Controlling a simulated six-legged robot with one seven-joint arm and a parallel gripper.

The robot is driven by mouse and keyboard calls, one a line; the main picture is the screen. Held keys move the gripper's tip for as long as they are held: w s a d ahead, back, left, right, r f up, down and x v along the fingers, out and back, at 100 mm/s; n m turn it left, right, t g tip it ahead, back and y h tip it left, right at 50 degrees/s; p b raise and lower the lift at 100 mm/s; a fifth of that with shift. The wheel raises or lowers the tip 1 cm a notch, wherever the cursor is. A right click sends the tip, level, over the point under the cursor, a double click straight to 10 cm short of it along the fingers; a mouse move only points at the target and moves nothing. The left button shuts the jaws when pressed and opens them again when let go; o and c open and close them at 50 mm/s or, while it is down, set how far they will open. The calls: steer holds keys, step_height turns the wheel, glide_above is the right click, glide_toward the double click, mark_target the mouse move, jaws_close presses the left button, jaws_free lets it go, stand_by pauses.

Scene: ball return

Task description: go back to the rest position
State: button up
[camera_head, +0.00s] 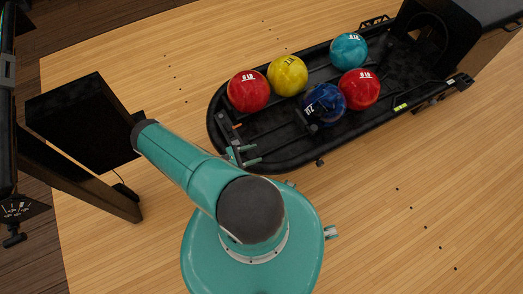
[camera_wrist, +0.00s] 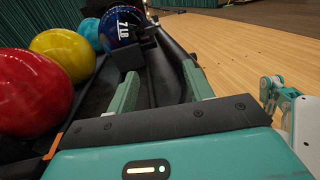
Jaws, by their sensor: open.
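My gripper (camera_wrist: 150,62) is open in the wrist view, its fingers reaching along the ball return (camera_head: 290,161) toward the dark blue ball (camera_head: 325,104). The blue ball, marked 7L8, also shows in the wrist view (camera_wrist: 122,25), just beyond the left fingertip. No ball shows between the fingers. In the head view my teal arm stretches over the near left end of the return, and part of the gripper is hidden behind it.
On the return lie a red ball (camera_head: 248,91), a yellow ball (camera_head: 288,75), a teal ball (camera_head: 349,50) and a second red ball (camera_head: 359,89). A dark monitor (camera_head: 80,125) stands left of my arm. The wooden floor (camera_head: 430,190) is clear at right.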

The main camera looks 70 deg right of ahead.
steer(key=shift+w+a, duration=0.3)
steer(key=shift+w, duration=0.1)
stand_by(0.3)
steer(key=shift+w+r, duration=0.2)
steer(key=shift+w, duration=0.1)
steer(key=w+a+r+m+t+y, duration=0.1)
steer(key=w+a+r+m+y, duration=0.1)
steer(key=w+r, duration=0.6)
steer(key=w+a+r+m+t+y, duration=0.2)
steer(key=w+r+m, duration=0.1)
steer(key=w+r, duration=0.4)
steer(key=w+a+r+m+t+y, duration=0.15)
steer(key=w+a+r, duration=0.25)
steer(key=r, duration=0.4)
steer(key=w+a+r+t+y, duration=0.1)
steer(key=w+a+r+t, duration=0.15)
steer(key=r, duration=0.65)
steer(key=w+a+r+m+t+y, duration=0.1)
steer(key=a+r+t+y, duration=0.15)
steer(key=a+r, duration=0.6)
steer(key=s+a+r+t+y, duration=0.1)
steer(key=s+a+r+t, duration=0.4)
steer(key=r, duration=0.5)
steer(key=s+a+r+t+y, duration=0.1)
steer(key=s+a+r+t, duration=0.4)
steer(key=a+r, duration=0.3)
step_height(320, 180, up, 2)
steer(key=shift+s+a+r+y, duration=0.25)
steer(key=shift+s+a+y, duration=0.05)
steer(key=shift+s, duration=0.6)
